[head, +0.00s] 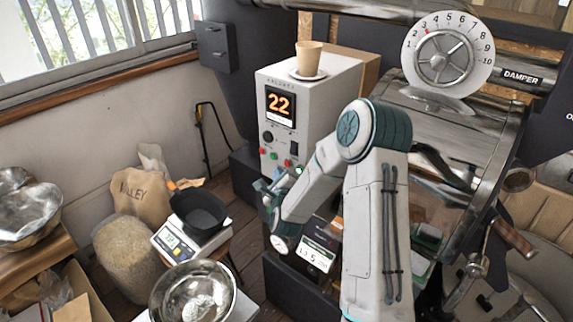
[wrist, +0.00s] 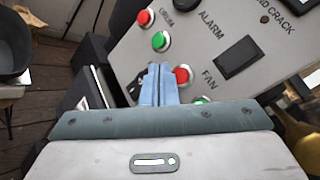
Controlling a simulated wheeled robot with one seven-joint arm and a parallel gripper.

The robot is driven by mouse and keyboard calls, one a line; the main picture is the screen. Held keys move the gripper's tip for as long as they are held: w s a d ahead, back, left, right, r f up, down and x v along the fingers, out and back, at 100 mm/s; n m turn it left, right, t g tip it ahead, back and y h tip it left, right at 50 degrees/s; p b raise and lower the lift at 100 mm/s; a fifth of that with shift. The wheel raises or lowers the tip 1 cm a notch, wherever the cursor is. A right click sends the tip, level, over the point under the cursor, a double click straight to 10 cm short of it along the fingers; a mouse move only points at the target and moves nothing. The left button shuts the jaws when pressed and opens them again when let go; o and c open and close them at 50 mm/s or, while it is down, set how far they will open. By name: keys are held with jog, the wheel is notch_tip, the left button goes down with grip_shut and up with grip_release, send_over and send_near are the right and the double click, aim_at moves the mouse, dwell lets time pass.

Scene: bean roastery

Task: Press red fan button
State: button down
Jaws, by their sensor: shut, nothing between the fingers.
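The red fan button (wrist: 182,76) sits on the pale panel beside the FAN label in the wrist view. A green button (wrist: 201,100) is just below it, partly hidden by my gripper. My gripper (wrist: 160,70) is shut and empty, its blue fingertips just left of the red fan button. I cannot tell whether they touch the panel. In the head view, my gripper (head: 266,188) is low in front of the white control box (head: 318,108), whose display (head: 280,106) reads 22. My arm partly covers the box there.
Another red button (wrist: 145,18) and green button (wrist: 160,41) lie up and left, with a black rocker switch (wrist: 238,58) to the right. A paper cup (head: 308,57) stands on a saucer atop the box. A scale (head: 190,240) with a black bowl (head: 199,212) stands left.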

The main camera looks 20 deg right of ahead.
jog(key=shift+w+d, duration=0.35)
jog(key=shift+d, duration=0.1)
dwell(1.8)
jog(key=shift+w+d+b, duration=0.25)
jog(key=shift+d+b, duration=0.15)
jog(key=shift+b, duration=0.2)
jog(key=shift+w+d+b, duration=0.25)
jog(key=shift+d+b, duration=0.05)
jog(key=shift+b, duration=0.05)
dwell(0.5)
dwell(0.3)
jog(key=shift+s+a+b, duration=0.5)
jog(key=shift+a, duration=0.15)
